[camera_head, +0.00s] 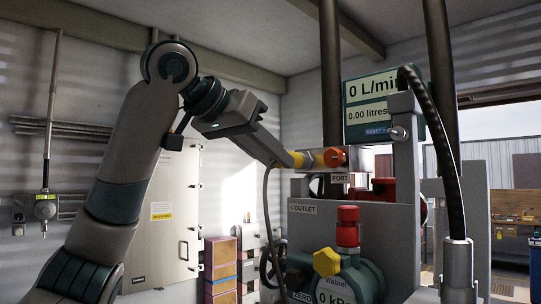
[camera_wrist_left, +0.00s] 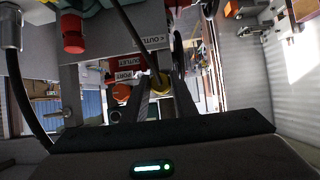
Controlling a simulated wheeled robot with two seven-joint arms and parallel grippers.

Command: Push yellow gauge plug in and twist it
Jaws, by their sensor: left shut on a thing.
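My left gripper (camera_head: 290,158) is shut on the yellow gauge plug (camera_head: 298,159), beside the PORT label (camera_head: 339,178). The plug points right, at the yellow-and-metal port fitting (camera_head: 318,157); I cannot tell how deep it sits. An orange knob (camera_head: 335,157) is at the fitting's right end. A dark cable (camera_head: 267,215) hangs from the plug area down towards the green gauge (camera_head: 345,280), which reads 0 kPa. In the left wrist view the yellow plug (camera_wrist_left: 161,82) shows between the fingers, the cable (camera_wrist_left: 135,30) running past it. My right gripper is out of view.
A flow display (camera_head: 370,103) reads 0 L/min above the port. A thick black hose (camera_head: 445,140) curves down at the right. Dark upright pipes stand behind.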

